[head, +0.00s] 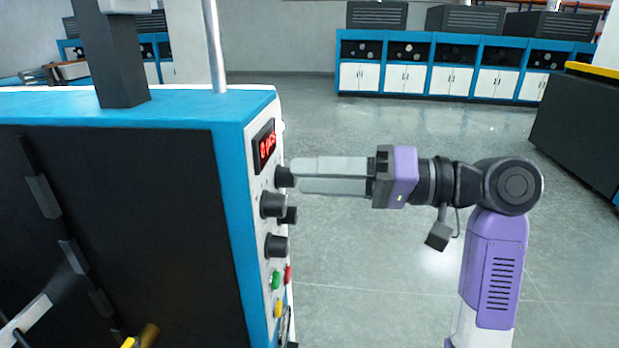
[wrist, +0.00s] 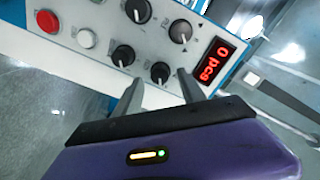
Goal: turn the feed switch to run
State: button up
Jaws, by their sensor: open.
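The control panel (head: 258,190) on the blue machine carries several black knobs, and the wrist view also shows the panel (wrist: 108,22). I cannot read which knob is the feed switch. My gripper (head: 297,172) reaches in from the right, level with the upper knob (head: 285,177) just below the red display (head: 264,146). In the wrist view my gripper (wrist: 160,78) is open, with a black knob (wrist: 160,72) lying between its fingertips. Contact with the knob cannot be told. Another knob (wrist: 123,55) sits left of the fingers, and a further one (wrist: 180,31) lies beyond.
Green (head: 276,281), red (head: 288,274) and yellow (head: 278,308) buttons sit lower on the panel. A grey post (head: 214,45) rises from the machine's top. Blue cabinets (head: 430,50) line the back wall, and a dark bench (head: 590,115) stands right. The floor between is clear.

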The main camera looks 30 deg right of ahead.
jog(key=b+v, duration=0.1)
jog(key=v, duration=0.5)
jog(key=shift+s+d+b, duration=0.25)
jog(key=shift+d+b, duration=0.1)
jog(key=shift+r, duration=0.1)
